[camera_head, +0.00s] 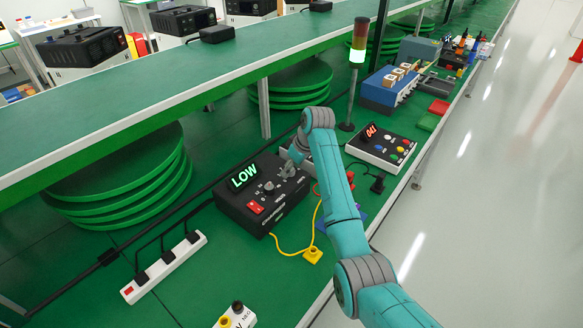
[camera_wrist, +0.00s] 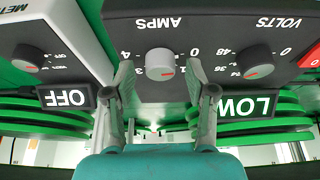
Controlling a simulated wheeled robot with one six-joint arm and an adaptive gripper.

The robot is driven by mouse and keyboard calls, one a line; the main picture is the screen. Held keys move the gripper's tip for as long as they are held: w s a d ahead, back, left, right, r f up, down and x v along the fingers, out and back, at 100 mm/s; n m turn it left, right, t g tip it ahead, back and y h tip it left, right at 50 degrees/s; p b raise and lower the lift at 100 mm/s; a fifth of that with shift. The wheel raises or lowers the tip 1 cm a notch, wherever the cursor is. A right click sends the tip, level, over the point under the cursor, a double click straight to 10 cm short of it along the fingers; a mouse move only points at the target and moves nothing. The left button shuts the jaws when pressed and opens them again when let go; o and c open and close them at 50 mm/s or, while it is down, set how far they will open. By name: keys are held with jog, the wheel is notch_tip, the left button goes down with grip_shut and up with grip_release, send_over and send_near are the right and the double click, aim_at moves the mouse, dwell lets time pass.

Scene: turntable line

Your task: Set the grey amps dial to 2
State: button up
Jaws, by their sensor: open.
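The grey amps dial (camera_wrist: 159,64) is on the dark front panel, shown upside down in the wrist view under the word AMPS. A red mark shows on its lower side; which number it points at is hard to tell. In the head view my gripper (camera_head: 290,166) is at the black box (camera_head: 250,214), partly hidden by my arm.
A red switch (camera_head: 255,207) and yellow cable (camera_head: 290,249) are on the near side.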

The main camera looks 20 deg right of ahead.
jog(key=shift+f, duration=0.1)
grip_shut()
jog(key=shift+m, duration=0.3)
jog(key=m+h, duration=0.1)
jog(key=m, duration=0.1)
jog(key=m+t, duration=0.1)
jog(key=m, duration=0.1)
jog(key=shift+a+h, duration=0.2)
jog(key=shift+h, duration=0.2)
jog(key=m+h, duration=0.1)
jog(key=m, duration=0.4)
jog(key=shift+h, duration=0.4)
jog(key=m+h, duration=0.1)
jog(key=m, duration=0.1)
jog(key=m+g, duration=0.1)
jog(key=m, duration=0.2)
jog(key=shift+a+h, duration=0.15)
jog(key=shift+h, duration=0.25)
jog(key=m, duration=0.2)
jog(key=m+g+h, duration=0.1)
jog(key=m, duration=0.2)
jog(key=shift+w+g, duration=0.1)
jog(key=shift+g, duration=0.2)
